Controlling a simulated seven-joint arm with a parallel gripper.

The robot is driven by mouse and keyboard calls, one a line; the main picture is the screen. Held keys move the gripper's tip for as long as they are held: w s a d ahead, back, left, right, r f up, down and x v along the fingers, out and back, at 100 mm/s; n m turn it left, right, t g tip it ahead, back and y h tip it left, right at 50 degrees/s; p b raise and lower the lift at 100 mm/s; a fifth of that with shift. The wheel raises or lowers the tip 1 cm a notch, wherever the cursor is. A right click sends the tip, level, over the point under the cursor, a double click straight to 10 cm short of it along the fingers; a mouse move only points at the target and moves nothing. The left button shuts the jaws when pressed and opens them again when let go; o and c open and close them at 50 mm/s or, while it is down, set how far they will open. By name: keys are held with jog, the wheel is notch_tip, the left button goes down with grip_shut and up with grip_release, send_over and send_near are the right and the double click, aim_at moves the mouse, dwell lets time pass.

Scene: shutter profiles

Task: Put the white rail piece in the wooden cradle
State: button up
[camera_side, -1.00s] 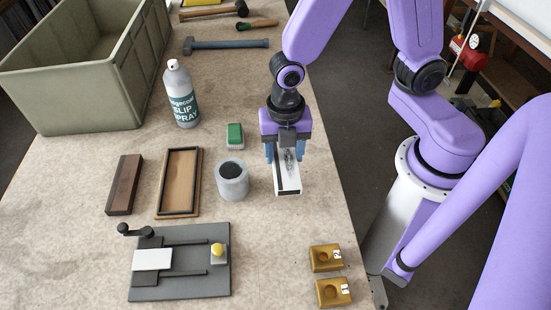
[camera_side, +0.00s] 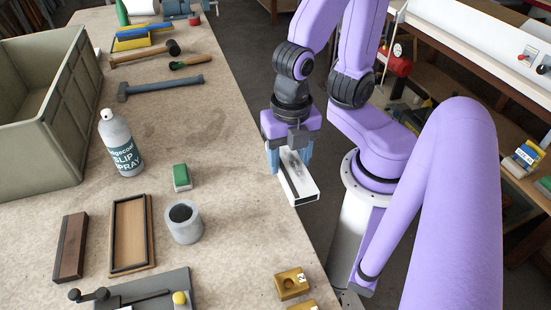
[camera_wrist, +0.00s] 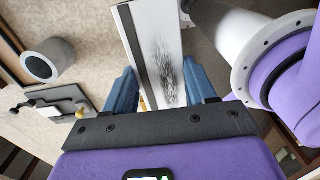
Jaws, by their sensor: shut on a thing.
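The white rail piece (camera_side: 304,190) is held in my gripper (camera_side: 289,165), at the table's right edge in the side view. It is a long white channel with a dark speckled smudge. In the wrist view the rail piece (camera_wrist: 160,55) runs lengthwise between the two blue fingers of my gripper (camera_wrist: 161,90), which are shut on its sides. It appears raised above the table. A shallow wooden tray with a dark rim (camera_side: 117,232) lies empty at lower left; I cannot tell whether it is the cradle.
A grey cup (camera_side: 184,228), green-and-white block (camera_side: 182,178), brown wooden block (camera_side: 70,248) and spray bottle (camera_side: 121,145) stand left of my gripper. A yellow block (camera_side: 292,284) sits near the front edge. A crate (camera_side: 65,110) is at left. Another bench is at far right.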

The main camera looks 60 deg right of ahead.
jog(key=shift+w+m, duration=0.4)
jog(key=shift+m, duration=0.3)
jog(key=w+d+f+m, duration=0.3)
jog(key=w+d+m, duration=0.2)
jog(key=w+m, duration=0.65)
jog(key=w+d+f+m, duration=0.35)
jog(key=w+m, duration=0.55)
jog(key=m, duration=0.5)
jog(key=s+a+r+n, duration=0.2)
jog(key=s+a+n, duration=0.1)
jog(key=s+n, duration=0.4)
jog(key=s+a+r+n, duration=0.2)
jog(key=s+n, duration=0.5)
jog(key=n, duration=0.3)
jog(key=s+a+r+n, duration=0.2)
jog(key=s+a+n, duration=0.1)
jog(key=s+n, duration=0.3)
jog(key=shift+s+a+r+n, duration=0.15)
jog(key=shift+s+n, duration=0.05)
jog(key=shift+n, duration=0.5)
jog(key=shift+s+a+r+n, duration=0.1)
jog(key=shift+s+a+n, duration=0.1)
jog(key=shift+n, duration=0.45)
jog(key=shift+s+d+n, duration=0.2)
jog(key=shift+s+n, duration=0.2)
jog(key=shift+n, duration=0.2)
